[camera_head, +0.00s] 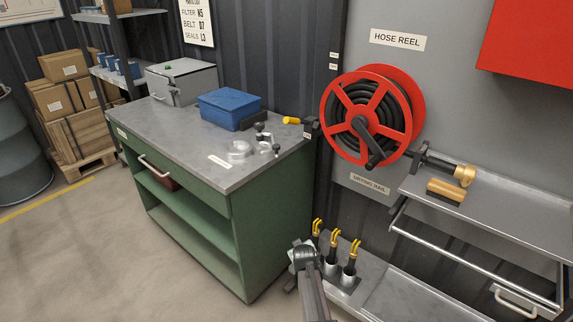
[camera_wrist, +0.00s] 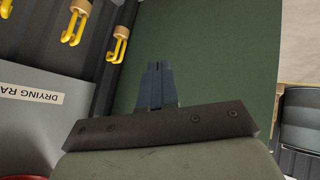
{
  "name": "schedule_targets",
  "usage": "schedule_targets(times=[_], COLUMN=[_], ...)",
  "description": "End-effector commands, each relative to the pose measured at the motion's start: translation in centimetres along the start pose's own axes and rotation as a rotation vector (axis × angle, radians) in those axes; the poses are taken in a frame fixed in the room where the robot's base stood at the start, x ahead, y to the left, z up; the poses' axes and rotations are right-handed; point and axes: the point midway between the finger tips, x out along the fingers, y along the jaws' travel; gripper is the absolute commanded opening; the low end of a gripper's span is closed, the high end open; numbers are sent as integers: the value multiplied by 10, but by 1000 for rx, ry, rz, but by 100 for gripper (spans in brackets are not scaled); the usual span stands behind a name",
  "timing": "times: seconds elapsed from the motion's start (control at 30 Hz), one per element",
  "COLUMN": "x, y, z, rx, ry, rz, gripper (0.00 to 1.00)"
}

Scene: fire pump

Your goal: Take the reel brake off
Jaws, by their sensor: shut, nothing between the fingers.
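The red hose reel (camera_head: 413,107) hangs on the grey wall panel, wound with black hose, with a dark crank at its hub. A lever with a yellow grip (camera_head: 291,121) sticks out left from a dark mount beside the reel; it looks like the brake, but I cannot tell its setting. My gripper (camera_head: 299,246) is low in front of the green bench, well below the reel and apart from the lever. In the wrist view my gripper (camera_wrist: 157,68) is shut and empty, with the green bench side behind it. The reel brake is not clearly visible there.
Yellow-hooked tools (camera_head: 333,246) stand in holders on a low ledge right beside my gripper. The green bench (camera_head: 200,150) carries a blue box (camera_head: 228,108) and small metal parts. A steel shelf (camera_head: 500,205) with a brass nozzle (camera_head: 464,175) is at right.

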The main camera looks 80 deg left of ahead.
Motion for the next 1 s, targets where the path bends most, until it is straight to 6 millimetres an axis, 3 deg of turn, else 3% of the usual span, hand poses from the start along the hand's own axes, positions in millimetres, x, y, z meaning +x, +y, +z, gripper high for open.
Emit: schedule_targets(times=[0.03, 0.1, 0.3, 0.4, 0.67, 1.0], x=[11, 17, 23, 22, 1, -69], y=[8, 21, 55, 66, 84, 92], z=[-31, -64, -141, -171, -230, -271], rx=[-54, -132, -357, -474, -768, -1111], ry=[68, 157, 384, 479, 683, 809], rz=[28, 75, 239, 336, 644, 1189], gripper=[0, 0, 0, 0, 0, 0])
